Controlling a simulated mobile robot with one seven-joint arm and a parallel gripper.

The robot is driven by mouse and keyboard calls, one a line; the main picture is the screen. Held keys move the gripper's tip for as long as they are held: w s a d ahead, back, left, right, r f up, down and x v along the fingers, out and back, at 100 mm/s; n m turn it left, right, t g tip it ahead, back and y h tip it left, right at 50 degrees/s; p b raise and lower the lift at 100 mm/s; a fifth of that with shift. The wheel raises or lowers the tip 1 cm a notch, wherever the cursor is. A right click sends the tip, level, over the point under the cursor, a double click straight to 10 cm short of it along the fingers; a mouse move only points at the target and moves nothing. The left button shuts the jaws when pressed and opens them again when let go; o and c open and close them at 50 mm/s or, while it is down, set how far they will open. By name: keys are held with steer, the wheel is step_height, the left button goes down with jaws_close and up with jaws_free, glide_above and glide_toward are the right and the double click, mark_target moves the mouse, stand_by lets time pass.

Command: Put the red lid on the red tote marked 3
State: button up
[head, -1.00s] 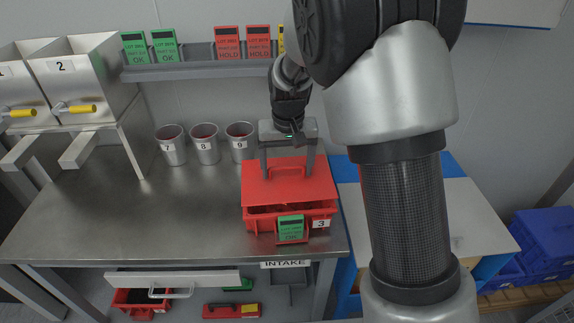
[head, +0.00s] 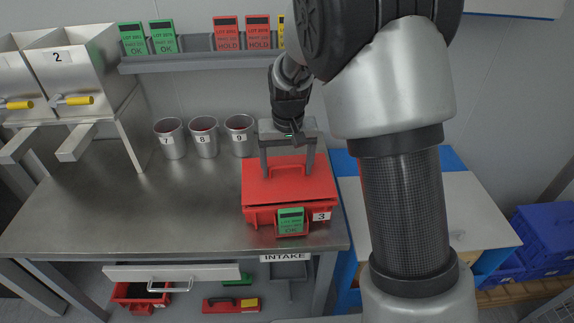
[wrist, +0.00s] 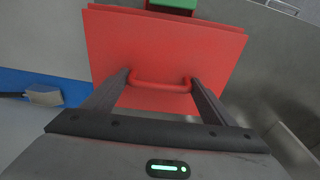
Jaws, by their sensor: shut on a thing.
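The red lid (head: 300,188) lies over the top of the red tote (head: 263,216) marked 3, at the right end of the steel bench. I cannot tell whether the lid is fully seated. My gripper (head: 288,172) is shut on the lid's red handle, which shows between the fingers in the wrist view (wrist: 160,84). In that view the lid (wrist: 165,50) hides nearly all of the tote. A green card (head: 291,221) marked OK is on the tote's front, left of the 3 label.
Metal cups (head: 204,137) marked 7, 8 and 9 stand behind and left of the tote. Hoppers (head: 80,75) stand at the far left. A card rail (head: 190,66) runs along the wall. The bench's middle (head: 140,215) is clear.

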mark_target(288, 182)
steer(key=shift+f, duration=0.4)
stand_by(0.4)
steer(key=o, duration=1.2)
steer(key=shift+r, duration=0.1)
step_height(288, 182, up, 17)
steer(key=s+p, duration=0.2)
steer(key=s+d+r+t+p, duration=0.2)
steer(key=s+d+r+p, duration=0.3)
steer(key=s+r, duration=0.5)
steer(key=s+d+p, duration=0.1)
steer(key=s+d, duration=0.1)
steer(key=s, duration=0.2)
steer(key=s+d+r+t+p, duration=0.1)
steer(key=s, duration=0.4)
steer(key=s+d+r+t+p, duration=0.1)
steer(key=s+d, duration=0.1)
steer(key=s, duration=0.2)
steer(key=shift+s+d+r+m, duration=0.2)
steer(key=shift+s+d+m, duration=0.1)
steer(key=shift+s+d, duration=0.05)
